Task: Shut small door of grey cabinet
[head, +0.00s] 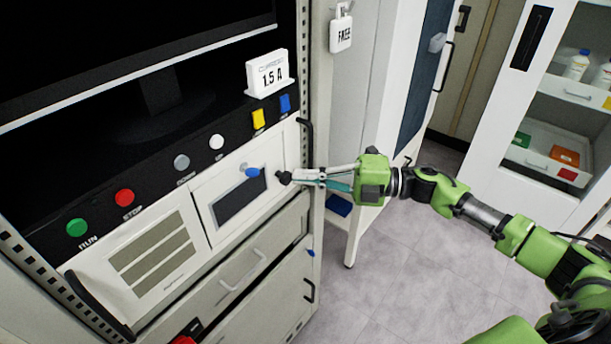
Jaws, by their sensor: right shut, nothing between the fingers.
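The grey cabinet (230,277) stands at the left with a control panel, vents and drawers. Its small door (216,187) is a pale panel with a dark window and a blue knob (252,172). The door looks about flush with the front; I cannot tell whether a small gap is left. My right gripper (287,177) comes in from the right, shut and empty. Its dark fingertips are just right of the blue knob, in front of the door's right part. I cannot tell whether they touch it. My left gripper is not in view.
A black handle (306,142) stands out at the cabinet's right edge. Red (124,197) and green (77,227) buttons sit above the vents. A white cabinet with bottles (577,66) stands at the right. The grey floor (415,275) between is clear.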

